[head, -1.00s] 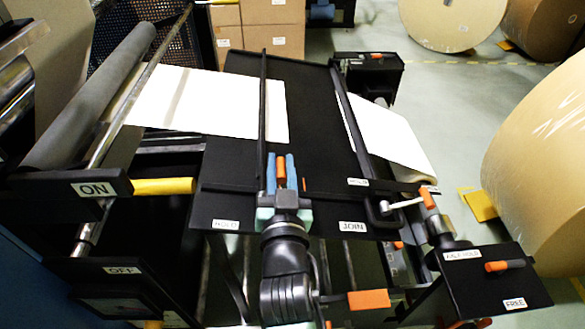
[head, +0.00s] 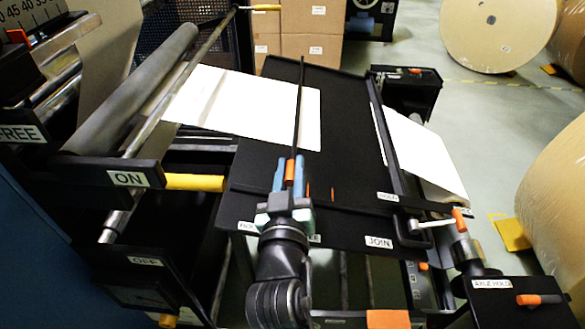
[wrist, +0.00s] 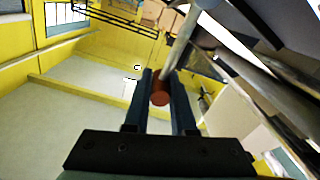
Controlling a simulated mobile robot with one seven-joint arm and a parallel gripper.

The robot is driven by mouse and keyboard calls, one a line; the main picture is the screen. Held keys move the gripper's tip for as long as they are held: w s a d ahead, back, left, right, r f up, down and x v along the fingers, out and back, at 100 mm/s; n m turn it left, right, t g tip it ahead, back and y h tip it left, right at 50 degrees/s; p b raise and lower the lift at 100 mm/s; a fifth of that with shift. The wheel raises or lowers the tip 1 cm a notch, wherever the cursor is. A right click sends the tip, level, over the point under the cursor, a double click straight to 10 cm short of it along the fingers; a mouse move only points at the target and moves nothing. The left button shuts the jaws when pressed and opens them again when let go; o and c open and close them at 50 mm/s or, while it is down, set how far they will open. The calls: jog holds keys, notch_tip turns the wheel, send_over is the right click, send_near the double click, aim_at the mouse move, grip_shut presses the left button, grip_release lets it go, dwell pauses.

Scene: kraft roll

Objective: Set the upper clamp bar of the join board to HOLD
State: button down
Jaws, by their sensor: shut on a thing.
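The join board (head: 345,160) is a black tilted panel with a white sheet (head: 250,105) lying over its left part. The upper clamp bar (head: 299,115) is a thin black bar crossing the sheet near its right end. Its orange handle (head: 290,172) is at the near end. My gripper (head: 289,178) is shut on this handle; the wrist view shows the orange-red knob (wrist: 160,93) between the fingertips (wrist: 160,84). A HOLD label (head: 246,227) is left of my gripper, partly covered. Another label (head: 314,239), ending in E, is mostly hidden behind my wrist.
A second black bar (head: 384,135), with a crank and orange grip (head: 459,220), stands right of the board near another HOLD label (head: 388,196). The JOIN label (head: 379,242) is on the front edge. Large kraft rolls (head: 497,30) stand behind.

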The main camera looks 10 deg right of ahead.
jog(key=shift+a, duration=0.1)
jog(key=c, duration=0.8)
grip_release()
jog(key=shift+o, duration=0.2)
jog(key=b+v, duration=0.3)
jog(key=v, duration=1)
jog(key=w+a+r+m+t+y+p, duration=0.1)
jog(key=w+r+t, duration=0.15)
jog(key=r, duration=0.85)
jog(key=w+a+r+t+p, duration=0.1)
jog(key=r+t, duration=0.2)
jog(key=r, duration=0.8)
jog(key=s+a+r+t+y, duration=0.1)
jog(key=s+r+t+y, duration=0.1)
jog(key=r, duration=0.7)
jog(key=s+a+r+n+t+y, duration=0.1)
jog(key=s+r, duration=0.3)
jog(key=r, duration=0.6)
jog(key=shift+a+r+t+y+p, duration=0.15)
jog(key=shift+a+t+y+p, duration=0.15)
jog(key=shift+a+t+y, duration=0.3)
